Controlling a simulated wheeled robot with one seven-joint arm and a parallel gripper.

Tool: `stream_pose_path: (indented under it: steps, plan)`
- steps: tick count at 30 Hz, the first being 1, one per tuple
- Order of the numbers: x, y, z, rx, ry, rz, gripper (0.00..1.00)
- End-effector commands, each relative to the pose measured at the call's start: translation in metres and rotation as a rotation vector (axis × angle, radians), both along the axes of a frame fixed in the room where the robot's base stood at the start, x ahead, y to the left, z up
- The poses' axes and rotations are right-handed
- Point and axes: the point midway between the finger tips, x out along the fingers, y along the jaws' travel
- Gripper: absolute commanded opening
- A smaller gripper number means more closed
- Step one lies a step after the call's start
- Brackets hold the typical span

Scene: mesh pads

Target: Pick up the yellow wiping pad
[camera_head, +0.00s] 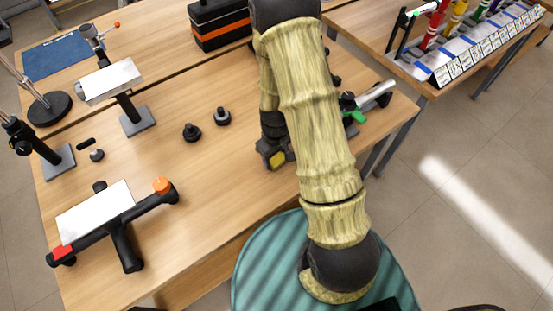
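A small yellow patch (278,159), perhaps the yellow wiping pad, shows at the table's front edge, right at my gripper (274,152). Most of it is hidden by dark parts around it, so I cannot tell whether it is touched, held or lying on the table. My arm reaches from the bottom right up and over the table, and its links cover much of the area around the gripper. The fingers are too small and dark to show their opening.
The wooden table (215,165) holds a black-handled tool with a white plate (97,212), white-topped stands (111,82), two black knobs (222,117), a blue mat (56,56) and a black-orange box (219,24). A silver-green tool (372,97) lies right of my arm.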

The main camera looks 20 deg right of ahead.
Motion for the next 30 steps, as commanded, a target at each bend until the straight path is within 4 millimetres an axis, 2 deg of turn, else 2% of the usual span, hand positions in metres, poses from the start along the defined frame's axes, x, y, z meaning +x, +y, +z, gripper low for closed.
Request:
stream_pose_path:
  steps: [8, 14, 24, 30]
  plan:
    - [0.0, 0.0, 0.001, 0.0, 0.0, 0.0, 0.32]
    - [0.001, 0.0, 0.015, 0.0, -0.003, 0.001, 0.32]
    - [0.002, 0.0, 0.073, 0.001, -0.006, 0.001, 0.32]
    - [0.001, 0.0, 0.096, 0.001, -0.002, 0.0, 0.32]
